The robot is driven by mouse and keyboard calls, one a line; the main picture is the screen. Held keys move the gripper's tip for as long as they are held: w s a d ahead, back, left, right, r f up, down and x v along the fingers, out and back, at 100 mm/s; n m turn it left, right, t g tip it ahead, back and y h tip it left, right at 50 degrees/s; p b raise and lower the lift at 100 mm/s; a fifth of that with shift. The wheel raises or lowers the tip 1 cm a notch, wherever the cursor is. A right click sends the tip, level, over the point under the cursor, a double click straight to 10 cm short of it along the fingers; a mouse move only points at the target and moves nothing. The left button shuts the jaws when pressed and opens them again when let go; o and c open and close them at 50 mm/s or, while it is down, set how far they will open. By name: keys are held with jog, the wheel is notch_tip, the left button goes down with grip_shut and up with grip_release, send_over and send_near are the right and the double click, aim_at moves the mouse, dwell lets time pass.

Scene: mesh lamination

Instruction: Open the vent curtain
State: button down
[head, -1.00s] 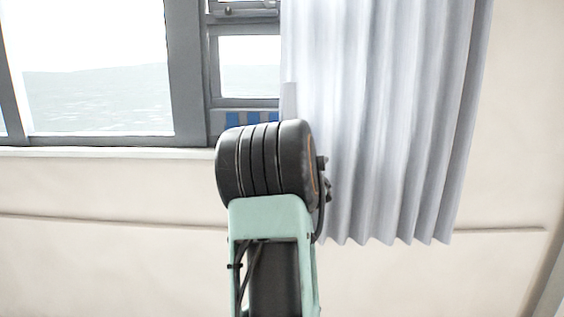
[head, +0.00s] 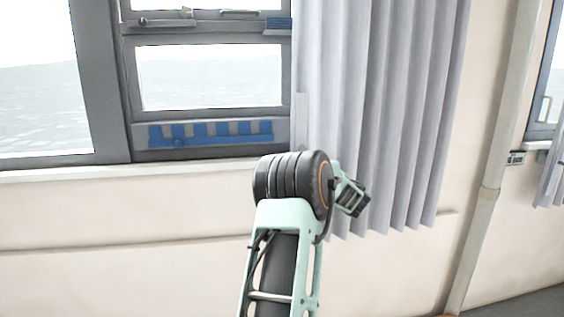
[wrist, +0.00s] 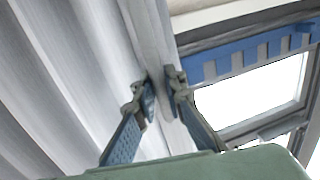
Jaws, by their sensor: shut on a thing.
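The pale grey pleated curtain (head: 385,120) hangs at the right side of the window (head: 210,75), just overlapping its right edge. Its folds are bunched and its bottom hem hangs clear. In the wrist view, my gripper (wrist: 164,92) is closed on the curtain's leading edge (wrist: 148,40), with one finger on each side of the cloth. The curtain's folds (wrist: 60,80) spread to the left there. In the head view, my arm rises in front of the wall, and the fingertips are hidden or cannot be made out.
A blue-patterned strip (head: 210,133) lies along the lower window frame. A window sill (head: 120,172) runs below it. To the right are plain wall, a vertical pipe (head: 480,200) and part of another window with a curtain (head: 553,180). The wall below the sill is clear.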

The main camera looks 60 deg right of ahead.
jog(key=s+d, duration=0.2)
jog(key=shift+s+d+p, duration=0.1)
jog(key=shift+s+p, duration=0.2)
jog(key=c, duration=2)
grip_release()
jog(key=v, duration=1.2)
jog(key=shift+w, duration=0.1)
